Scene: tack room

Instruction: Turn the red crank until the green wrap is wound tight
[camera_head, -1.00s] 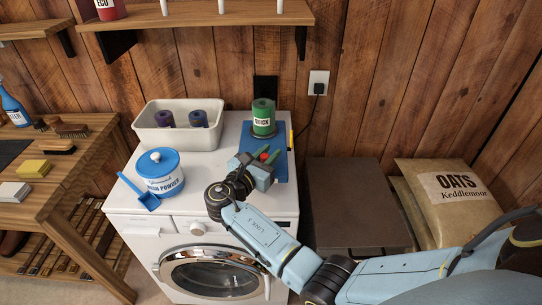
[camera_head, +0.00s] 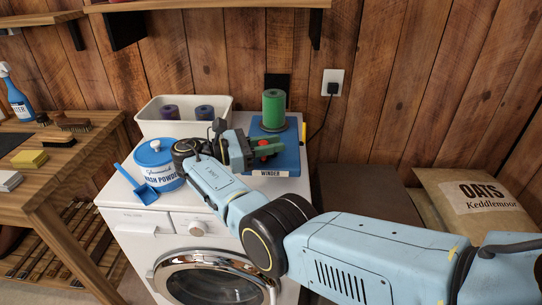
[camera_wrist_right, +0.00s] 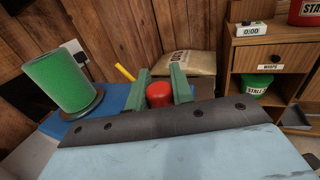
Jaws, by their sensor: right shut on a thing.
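The blue winder (camera_head: 287,161) sits on the white washing machine's top, its WINDER label facing front. The green wrap (camera_head: 274,108) stands upright on the winder as a smooth roll; it also shows at left in the wrist view (camera_wrist_right: 62,82). My right gripper (camera_head: 262,149) is at the winder's front left, in front of the wrap. Its green fingers are shut on the red crank's knob (camera_wrist_right: 159,94), one on each side. The knob shows only partly in the head view (camera_head: 264,143), and the crank's arm is hidden. My left gripper is out of view.
A white bin (camera_head: 147,126) with dark rolls stands behind my right wrist. A blue-lidded wash powder tub (camera_head: 158,169) and blue scoop (camera_head: 145,192) are close left of it. The back wall has a plugged-in cord (camera_head: 332,89). An oats sack (camera_head: 470,197) lies at right.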

